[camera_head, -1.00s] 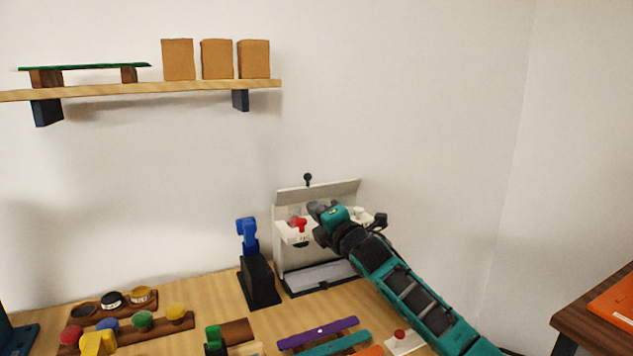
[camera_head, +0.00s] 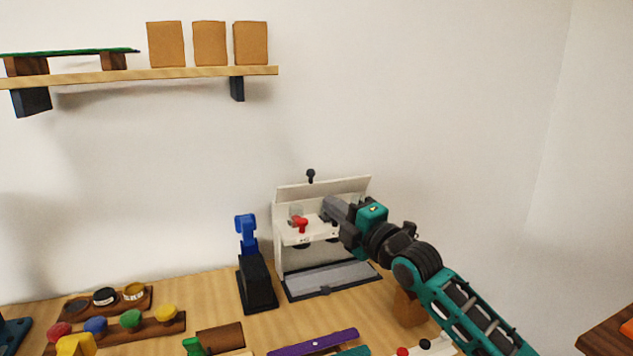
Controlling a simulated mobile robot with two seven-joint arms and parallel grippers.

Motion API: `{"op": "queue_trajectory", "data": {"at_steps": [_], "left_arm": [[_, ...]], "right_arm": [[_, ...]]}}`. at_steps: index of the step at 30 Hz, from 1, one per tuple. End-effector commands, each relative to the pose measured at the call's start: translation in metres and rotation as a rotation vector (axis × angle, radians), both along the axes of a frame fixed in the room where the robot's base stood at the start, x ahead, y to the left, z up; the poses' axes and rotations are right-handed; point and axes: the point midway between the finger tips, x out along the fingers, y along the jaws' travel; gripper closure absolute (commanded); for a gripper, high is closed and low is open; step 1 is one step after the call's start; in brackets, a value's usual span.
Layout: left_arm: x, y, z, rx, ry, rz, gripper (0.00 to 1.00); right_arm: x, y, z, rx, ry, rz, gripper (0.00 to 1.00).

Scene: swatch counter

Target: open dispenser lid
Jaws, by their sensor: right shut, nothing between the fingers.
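The white dispenser (camera_head: 279,240) stands at the back of the counter against the wall. Its lid (camera_head: 322,188) is a white panel standing up and tilted back at the top, with a black knob (camera_head: 310,176) on its upper edge. A red part (camera_head: 299,223) sits on the dispenser's front left. My right gripper (camera_head: 331,208) is shut and empty, in front of the lid and over the right part of the dispenser, hiding some of it. I cannot tell whether it touches anything. My left gripper is not in view.
A blue-topped black stand (camera_head: 257,282) is close on the dispenser's left. A grey tray (camera_head: 330,280) lies at its base. Paint pots (camera_head: 130,319) sit in wooden racks at the left. A purple strip (camera_head: 313,343) lies in front. A shelf (camera_head: 170,76) hangs above left.

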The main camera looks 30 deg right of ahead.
Motion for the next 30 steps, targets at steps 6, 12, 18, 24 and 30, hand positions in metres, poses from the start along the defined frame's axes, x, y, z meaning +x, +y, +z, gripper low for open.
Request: {"op": "queue_trajectory", "data": {"at_steps": [6, 12, 18, 24, 30], "left_arm": [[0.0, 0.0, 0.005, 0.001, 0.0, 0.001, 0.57], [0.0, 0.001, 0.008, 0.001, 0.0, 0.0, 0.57], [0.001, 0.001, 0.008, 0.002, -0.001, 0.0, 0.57], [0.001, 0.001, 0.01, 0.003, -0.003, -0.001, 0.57], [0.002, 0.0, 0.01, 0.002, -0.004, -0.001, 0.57]], "right_arm": [[0.036, 0.002, 0.007, 0.003, -0.002, -0.001, 1.0], [0.069, 0.004, 0.012, 0.002, -0.001, -0.001, 1.0], [0.09, -0.013, 0.014, -0.003, 0.002, -0.001, 1.0], [0.098, -0.02, 0.015, -0.001, 0.002, 0.0, 1.0], [0.1, -0.022, 0.015, -0.001, 0.001, -0.001, 1.0]]}}
